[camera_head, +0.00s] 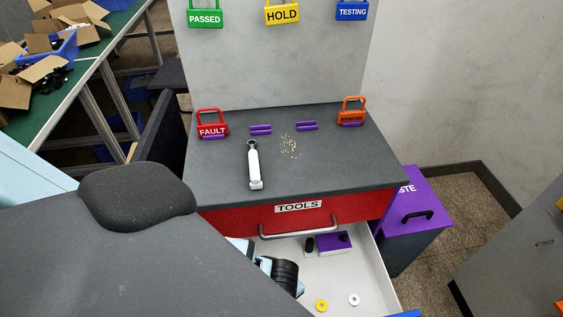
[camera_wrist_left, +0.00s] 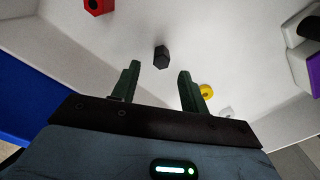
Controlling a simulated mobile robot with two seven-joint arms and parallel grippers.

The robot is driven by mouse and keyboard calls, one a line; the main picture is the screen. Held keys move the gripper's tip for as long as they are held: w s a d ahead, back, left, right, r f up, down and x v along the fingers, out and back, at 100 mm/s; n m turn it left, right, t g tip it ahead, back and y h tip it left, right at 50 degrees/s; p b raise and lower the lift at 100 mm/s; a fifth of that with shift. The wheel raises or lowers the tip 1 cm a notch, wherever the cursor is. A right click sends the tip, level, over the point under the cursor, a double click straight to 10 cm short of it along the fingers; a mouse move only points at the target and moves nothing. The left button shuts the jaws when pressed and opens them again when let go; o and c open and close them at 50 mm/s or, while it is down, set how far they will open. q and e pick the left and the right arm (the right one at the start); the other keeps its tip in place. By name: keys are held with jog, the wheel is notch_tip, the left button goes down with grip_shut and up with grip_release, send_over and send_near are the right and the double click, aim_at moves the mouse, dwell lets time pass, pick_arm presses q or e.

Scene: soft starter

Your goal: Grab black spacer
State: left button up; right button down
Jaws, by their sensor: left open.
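The black spacer (camera_wrist_left: 161,57) is a small dark faceted piece on the white drawer floor in the left wrist view. My left gripper (camera_wrist_left: 159,70) is open, its two green fingers pointing toward the spacer, which shows between and just beyond the fingertips. Nothing is between the fingers that I can see as held; the height gap is hard to judge. In the head view, my left arm's dark wrist part reaches into the open drawer, and I cannot make out the fingers or the spacer there. My right gripper is not in view.
The open drawer (camera_head: 373,278) also holds a purple box (camera_head: 333,243), a yellow ring (camera_head: 321,305) and a white ring (camera_head: 354,299). A red piece (camera_wrist_left: 98,6) lies farther off. The drawer handle (camera_head: 300,229) and cabinet top (camera_head: 330,170) are close above.

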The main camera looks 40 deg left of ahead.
pick_arm(q)
jog(key=shift+w+f+b, duration=0.1)
jog(key=shift+f+b, duration=0.4)
jog(key=shift+f, duration=2.05)
jog(key=shift+c, duration=0.2)
grip_shut()
